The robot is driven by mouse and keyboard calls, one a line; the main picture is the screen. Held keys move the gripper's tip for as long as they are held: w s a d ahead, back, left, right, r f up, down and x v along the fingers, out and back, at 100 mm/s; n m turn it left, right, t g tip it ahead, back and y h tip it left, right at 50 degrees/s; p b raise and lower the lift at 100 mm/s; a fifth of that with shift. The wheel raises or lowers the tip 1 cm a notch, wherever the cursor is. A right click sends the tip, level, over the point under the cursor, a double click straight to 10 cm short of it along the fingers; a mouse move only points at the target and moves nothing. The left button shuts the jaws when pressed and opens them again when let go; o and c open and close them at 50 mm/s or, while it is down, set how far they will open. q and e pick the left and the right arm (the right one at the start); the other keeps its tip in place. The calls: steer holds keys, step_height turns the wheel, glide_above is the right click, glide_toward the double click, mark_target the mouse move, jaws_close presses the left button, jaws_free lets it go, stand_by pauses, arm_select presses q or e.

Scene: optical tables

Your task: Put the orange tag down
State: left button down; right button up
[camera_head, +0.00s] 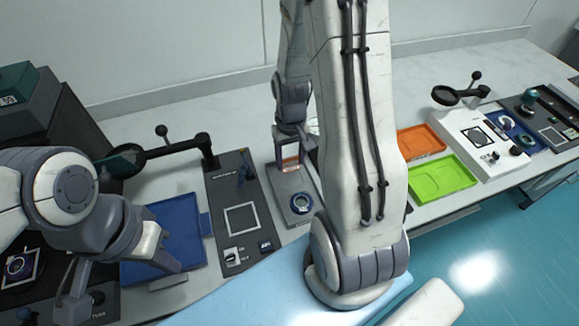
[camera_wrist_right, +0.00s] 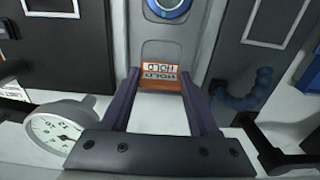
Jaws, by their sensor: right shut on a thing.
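The orange tag (camera_wrist_right: 160,76) with the word HOLD on it sits between the fingertips of my right gripper (camera_wrist_right: 161,80) in the right wrist view. The gripper is shut on it. In the head view the tag (camera_head: 290,164) shows small below my right gripper (camera_head: 290,147), at the far end of a grey panel with a round dial (camera_head: 300,203). I cannot tell whether the tag touches the surface below. My left gripper (camera_head: 160,262) is at the lower left, over the front of a blue tray; its fingers are not clear.
The blue tray (camera_head: 180,228) and a dark device with a square plate (camera_head: 222,180) stand left of the panel. A magnifier arm (camera_head: 170,149) reaches over the table there. Orange (camera_head: 420,141) and green (camera_head: 443,180) trays lie to the right. A white gauge (camera_wrist_right: 58,130) is close to my right gripper.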

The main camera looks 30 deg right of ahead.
mark_target(290, 166)
steer(key=shift+w+a+f, duration=0.1)
steer(key=shift+w+f, duration=0.1)
steer(key=shift+f, duration=1.95)
steer(key=shift+f, duration=0.15)
steer(key=o, duration=1.3)
